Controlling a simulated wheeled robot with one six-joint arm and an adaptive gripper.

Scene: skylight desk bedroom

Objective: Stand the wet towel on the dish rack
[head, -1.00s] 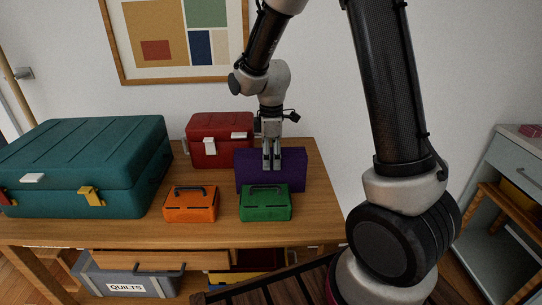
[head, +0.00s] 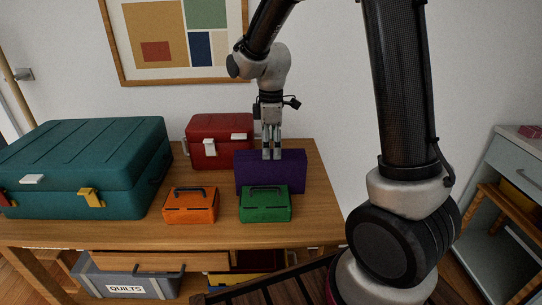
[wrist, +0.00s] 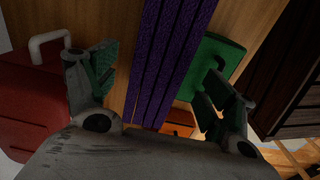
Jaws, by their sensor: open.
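A purple, block-like piece (head: 270,178) stands upright on the wooden table; it may be the folded towel. In the wrist view its top shows as long purple bands (wrist: 168,60) split by dark lines. My gripper (head: 272,156) is open and points down at its top edge. In the wrist view the bands run between my spread fingers (wrist: 160,80), and I see no grip on them. I cannot make out a dish rack in either view.
A green case (head: 265,204) and an orange case (head: 190,205) stand in front of the purple piece. A red box (head: 215,140) is behind left, and a large teal case (head: 85,165) fills the table's left. The table's right end (head: 322,215) is clear.

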